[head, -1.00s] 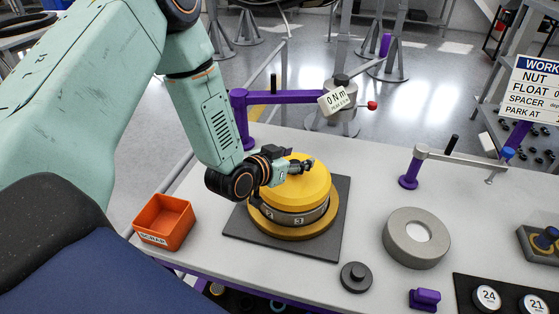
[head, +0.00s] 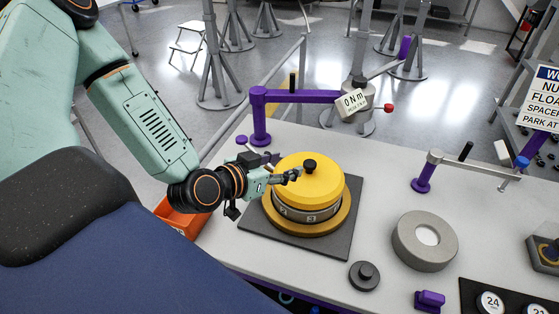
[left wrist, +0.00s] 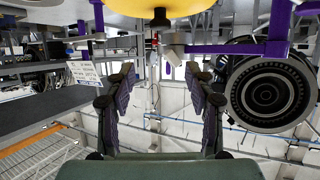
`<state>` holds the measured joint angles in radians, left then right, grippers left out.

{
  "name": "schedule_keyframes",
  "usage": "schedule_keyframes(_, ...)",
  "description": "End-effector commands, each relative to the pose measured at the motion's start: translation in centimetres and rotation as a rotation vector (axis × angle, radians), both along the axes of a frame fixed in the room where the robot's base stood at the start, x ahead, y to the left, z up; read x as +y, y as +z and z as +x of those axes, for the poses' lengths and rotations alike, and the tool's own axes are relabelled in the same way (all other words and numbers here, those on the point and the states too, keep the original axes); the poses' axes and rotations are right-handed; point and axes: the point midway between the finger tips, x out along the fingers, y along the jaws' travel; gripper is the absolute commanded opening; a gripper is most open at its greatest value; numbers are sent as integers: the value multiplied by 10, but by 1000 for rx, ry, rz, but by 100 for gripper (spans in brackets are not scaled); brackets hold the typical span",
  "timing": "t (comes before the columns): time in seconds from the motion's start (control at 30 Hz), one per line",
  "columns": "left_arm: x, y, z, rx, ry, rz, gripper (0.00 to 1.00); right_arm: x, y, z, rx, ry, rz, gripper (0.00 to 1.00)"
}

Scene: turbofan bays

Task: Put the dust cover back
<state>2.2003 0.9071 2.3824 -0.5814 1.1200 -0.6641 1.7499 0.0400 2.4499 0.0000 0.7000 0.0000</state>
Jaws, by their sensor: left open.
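The yellow dust cover (head: 318,185), a dome with a black knob (head: 310,166), sits level on a numbered grey ring (head: 328,213) above a wider yellow base (head: 318,229). In the left wrist view part of the yellow cover (left wrist: 190,5) and its dark knob show at the top edge, beyond the fingers. My left gripper (head: 292,177) is beside the knob on its left, apart from it and empty. Its two fingers (left wrist: 162,105) stand wide open in the left wrist view. My right gripper is not in view.
A dark mat (head: 345,240) lies under the assembly. A purple arm with a 0 Nm display (head: 352,103) stands behind it. An orange bin (head: 180,222) is partly hidden by my left arm. A grey ring (head: 425,240) and a black knobbed disc (head: 364,276) lie to the right.

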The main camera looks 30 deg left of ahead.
Motion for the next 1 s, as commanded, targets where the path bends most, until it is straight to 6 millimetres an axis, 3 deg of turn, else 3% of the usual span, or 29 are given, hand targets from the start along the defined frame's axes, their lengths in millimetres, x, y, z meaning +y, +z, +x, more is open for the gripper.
schedule_keyframes(0.3, 0, 2, -6, 2, -2, 0, 54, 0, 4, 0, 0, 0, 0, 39)
schedule_keyframes(0.47, -13, -25, -21, 119, -28, -12, 54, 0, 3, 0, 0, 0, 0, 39)
schedule_keyframes(0.67, -43, -95, -79, 465, -48, -38, 54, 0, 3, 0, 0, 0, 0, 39)
schedule_keyframes(0.8, -55, -136, -133, 708, -17, -32, 54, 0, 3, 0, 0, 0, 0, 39)
schedule_keyframes(1.0, -61, -175, -214, 1007, 71, 14, 54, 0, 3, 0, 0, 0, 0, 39)
